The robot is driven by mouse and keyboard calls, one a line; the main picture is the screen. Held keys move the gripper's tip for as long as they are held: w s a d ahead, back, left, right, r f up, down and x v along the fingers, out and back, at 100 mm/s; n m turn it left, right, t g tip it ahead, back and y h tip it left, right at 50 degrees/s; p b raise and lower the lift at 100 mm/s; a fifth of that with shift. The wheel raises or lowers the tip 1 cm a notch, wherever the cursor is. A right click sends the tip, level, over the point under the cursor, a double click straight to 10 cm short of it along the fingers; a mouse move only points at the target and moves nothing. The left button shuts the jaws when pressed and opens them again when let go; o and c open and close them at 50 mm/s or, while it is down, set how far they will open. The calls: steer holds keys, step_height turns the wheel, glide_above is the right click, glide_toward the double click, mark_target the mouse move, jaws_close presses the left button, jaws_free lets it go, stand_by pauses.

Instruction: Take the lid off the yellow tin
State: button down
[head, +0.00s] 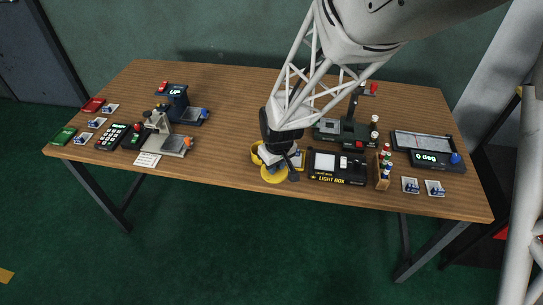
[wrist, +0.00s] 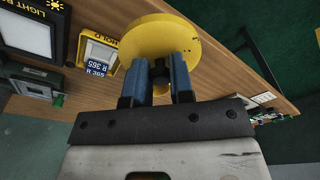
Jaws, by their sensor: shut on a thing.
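My gripper (wrist: 160,70) is shut on the small dark knob of the yellow lid (wrist: 150,36), its two blue-grey fingers on either side. In the head view, the round lid (head: 274,175) shows below my gripper (head: 284,165), near the table's front edge. A curved yellow piece, which looks like the yellow tin (head: 256,154), shows just behind and left of the lid, mostly hidden by my gripper. I cannot tell the exact gap between lid and tin.
A yellow-framed card (wrist: 98,54) marked HOLD R 365 lies close beside the lid. The black light box (head: 337,167) stands to the right, then a wooden rack of small bottles (head: 383,168). The table (head: 225,165) is clear left of my gripper.

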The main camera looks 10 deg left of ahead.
steer(key=shift+s+d, duration=0.45)
steer(key=shift+s, duration=0.35)
steer(key=shift+w+a+r, duration=0.1)
glide_above(237, 154)
steer(key=shift+d+r, duration=0.2)
steer(key=shift+r, duration=0.25)
stand_by(0.5)
steer(key=shift+f, duration=3.15)
steer(key=shift+f, duration=0.1)
steer(key=shift+f, duration=1.75)
steer(key=shift+s+f, duration=0.15)
steer(key=shift+s, duration=0.05)
